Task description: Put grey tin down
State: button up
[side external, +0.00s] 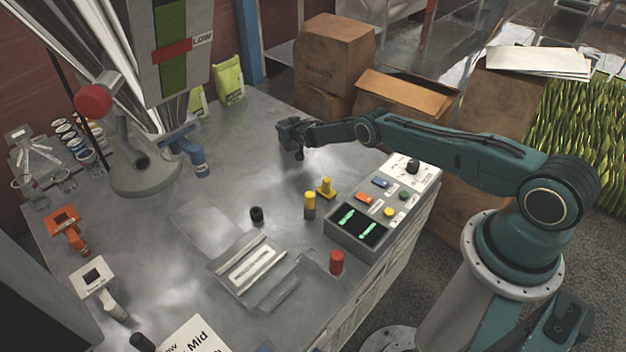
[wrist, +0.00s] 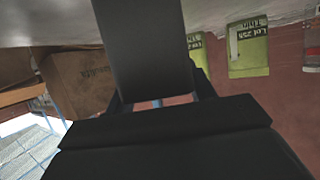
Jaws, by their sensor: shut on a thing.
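My gripper (side external: 293,140) is held out over the back right part of the metal table, in front of the cardboard boxes. It is shut on a small dark thing, which I take to be the grey tin; the fingers hide most of it, and its outline is not clear. I cannot tell the height of the gripper above the table.
The table (side external: 230,130) is bare below and left of my gripper. A control panel (side external: 385,205) stands to the right. A yellow-topped cylinder (side external: 309,206), a yellow piece (side external: 326,188), a black knob (side external: 257,215) and a red cylinder (side external: 336,262) stand nearer. Cardboard boxes (side external: 335,60) are behind.

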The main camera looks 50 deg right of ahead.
jog(key=shift+f, duration=0.35)
jog(key=shift+f, duration=0.1)
jog(key=o, duration=1)
jog(key=shift+s+a+r, duration=0.15)
jog(key=shift+s+r, duration=0.05)
jog(key=shift+s, duration=0.1)
jog(key=v, duration=1.1)
jog(key=shift+s, duration=0.15)
dwell(0.7)
dwell(0.4)
